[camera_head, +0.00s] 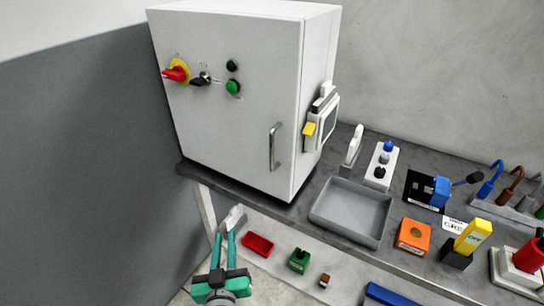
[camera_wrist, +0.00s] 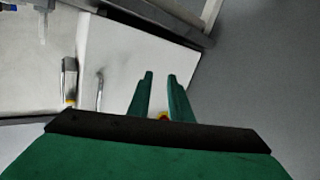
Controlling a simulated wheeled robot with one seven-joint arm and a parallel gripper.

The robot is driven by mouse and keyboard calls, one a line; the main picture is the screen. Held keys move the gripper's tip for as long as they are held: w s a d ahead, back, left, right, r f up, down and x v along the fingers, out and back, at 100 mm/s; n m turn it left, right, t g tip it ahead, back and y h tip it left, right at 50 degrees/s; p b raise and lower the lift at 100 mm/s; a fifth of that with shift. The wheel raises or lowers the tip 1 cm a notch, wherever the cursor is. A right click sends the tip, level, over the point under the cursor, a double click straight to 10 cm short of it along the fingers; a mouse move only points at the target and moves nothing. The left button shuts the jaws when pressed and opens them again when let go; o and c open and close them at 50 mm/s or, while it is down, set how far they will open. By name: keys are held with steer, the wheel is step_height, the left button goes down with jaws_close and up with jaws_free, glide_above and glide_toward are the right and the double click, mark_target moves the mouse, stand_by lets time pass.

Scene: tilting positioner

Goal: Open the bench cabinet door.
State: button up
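The bench cabinet is a white upright box whose front door (camera_head: 240,140) appears shut. A grey vertical bar handle (camera_head: 273,147) sits low near the door's right edge. In the wrist view the white door (camera_wrist: 125,55) and its handle (camera_wrist: 99,90) lie to the left of the fingers. My gripper (camera_head: 225,236), with teal fingers, is low in front of the bench, left of and below the handle, well apart from it. The gripper (camera_wrist: 160,75) shows a clear gap between its fingers and holds nothing. Nothing hides the handle.
The door carries a red-yellow rotary switch (camera_head: 176,72) and a green button (camera_head: 233,87). A panel (camera_head: 322,122) juts from the cabinet's right side. A grey tray (camera_head: 350,210) stands right of the cabinet. A red bin (camera_head: 257,245) and green block (camera_head: 299,260) lie nearer the front.

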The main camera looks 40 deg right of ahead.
steer(key=w+d+r+m+g+h, duration=0.2)
steer(key=d+r+m+h, duration=0.15)
steer(key=d+r, duration=0.45)
steer(key=m+g+h, duration=0.2)
steer(key=m+h, duration=0.1)
glide_toward(271, 154)
steer(key=shift+y, duration=0.25)
steer(key=x, duration=1)
steer(key=shift+w+d+r, duration=0.15)
steer(key=shift+d+r, duration=0.1)
steer(key=shift+d, duration=0.1)
steer(key=shift+c, duration=0.6)
jaws_close()
